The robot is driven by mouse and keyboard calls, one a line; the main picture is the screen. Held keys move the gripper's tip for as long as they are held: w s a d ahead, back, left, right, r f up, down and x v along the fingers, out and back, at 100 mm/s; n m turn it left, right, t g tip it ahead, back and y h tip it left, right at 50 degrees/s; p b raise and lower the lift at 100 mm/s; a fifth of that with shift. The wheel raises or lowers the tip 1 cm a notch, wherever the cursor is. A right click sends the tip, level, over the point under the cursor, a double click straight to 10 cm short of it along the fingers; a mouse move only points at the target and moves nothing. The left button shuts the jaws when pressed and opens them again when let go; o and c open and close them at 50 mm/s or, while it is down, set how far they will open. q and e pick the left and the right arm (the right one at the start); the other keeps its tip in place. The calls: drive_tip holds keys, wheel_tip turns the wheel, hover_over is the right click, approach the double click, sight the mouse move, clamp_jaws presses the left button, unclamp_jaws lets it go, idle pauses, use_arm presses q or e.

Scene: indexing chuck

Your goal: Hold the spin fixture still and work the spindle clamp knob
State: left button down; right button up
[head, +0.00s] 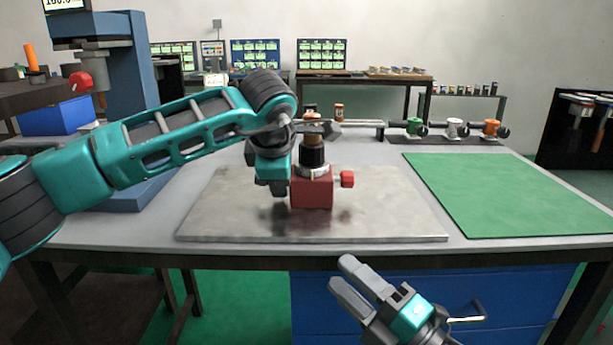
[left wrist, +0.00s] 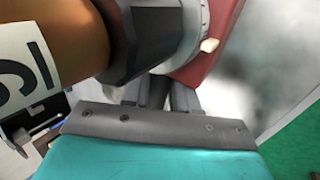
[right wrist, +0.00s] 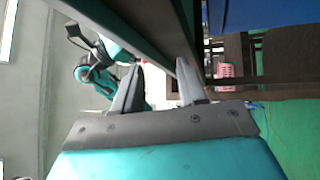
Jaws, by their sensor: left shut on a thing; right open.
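The spin fixture stands upright on a grey metal plate: a red block (head: 311,193), a silver ring (head: 313,171), a black upper body (head: 313,156) and a brown cylinder on top. A red knob (head: 347,179) sticks out from the block's right side. My left gripper (left wrist: 172,92) is shut on the dark upper body, coming from the left; its fingertips are partly hidden. The left wrist view shows the brown cylinder (left wrist: 75,40) with a white label, and the red block (left wrist: 210,60). My right gripper (head: 353,276) is open and empty, in front of the table edge and below its top.
The grey plate (head: 400,215) has bare room right of the fixture. A green mat (head: 510,195) lies empty at right. Behind it, a rod rack carries green, white and orange pieces (head: 452,127). A blue press (head: 130,65) stands at left. Blue drawers (head: 500,300) are under the table.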

drive_tip(key=s+d+f+m+h, duration=0.1)
drive_tip(key=d+f+m+h, duration=0.2)
drive_tip(key=f+m, duration=0.3)
drive_tip(key=s+d+f+m+h, duration=0.2)
drive_tip(key=f+m+h, duration=0.4)
drive_tip(key=m, duration=0.3)
drive_tip(key=shift+s+d+f+m, duration=0.15)
drive_tip(key=shift+d+f+m, duration=0.3)
drive_tip(key=shift+f, duration=0.35)
drive_tip(key=shift+o, duration=0.2)
